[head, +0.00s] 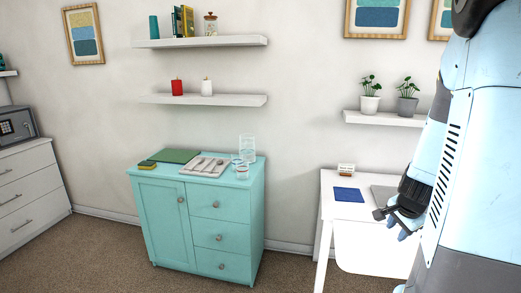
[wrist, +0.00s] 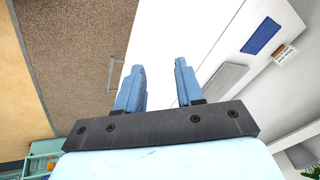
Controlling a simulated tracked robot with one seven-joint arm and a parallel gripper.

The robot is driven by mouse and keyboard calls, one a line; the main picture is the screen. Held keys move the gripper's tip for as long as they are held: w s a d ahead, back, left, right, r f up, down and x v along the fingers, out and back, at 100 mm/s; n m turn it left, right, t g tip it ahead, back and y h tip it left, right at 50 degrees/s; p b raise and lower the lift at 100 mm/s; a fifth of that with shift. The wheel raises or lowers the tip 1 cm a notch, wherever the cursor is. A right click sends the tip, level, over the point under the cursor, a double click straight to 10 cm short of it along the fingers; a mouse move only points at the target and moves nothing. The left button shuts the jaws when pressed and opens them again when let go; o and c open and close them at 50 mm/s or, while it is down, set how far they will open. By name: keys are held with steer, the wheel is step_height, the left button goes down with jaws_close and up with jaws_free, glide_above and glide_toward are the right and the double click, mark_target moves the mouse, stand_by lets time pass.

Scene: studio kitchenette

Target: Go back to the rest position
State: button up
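My gripper (head: 397,222) hangs low at the right in the head view, in front of the white desk (head: 372,250). In the wrist view my gripper (wrist: 159,85) shows two blue fingers standing well apart with nothing between them. It is open and empty. In the head view its fingers are partly hidden by the dark wrist part.
The white desk holds a blue mat (head: 348,195), a grey flat item (head: 384,194) and a small sign (head: 346,168). A teal cabinet (head: 197,225) with a tray (head: 205,166) and glasses (head: 247,150) stands left of it. Carpet (head: 105,262) in front is clear.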

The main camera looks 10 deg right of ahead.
steer(key=s+a+r+n+t+y, duration=0.1)
steer(key=s+a+r+n, duration=0.2)
steer(key=a+r+n, duration=0.45)
steer(key=s+a+r+n+y, duration=0.1)
steer(key=s+a+r+n, duration=0.25)
steer(key=a+r, duration=0.65)
steer(key=s+a+r+n, duration=0.3)
steer(key=s+a+n, duration=0.1)
steer(key=s+a, duration=0.1)
steer(key=shift+s+r, duration=0.25)
steer(key=shift+s, duration=0.5)
steer(key=shift+d, duration=0.1)
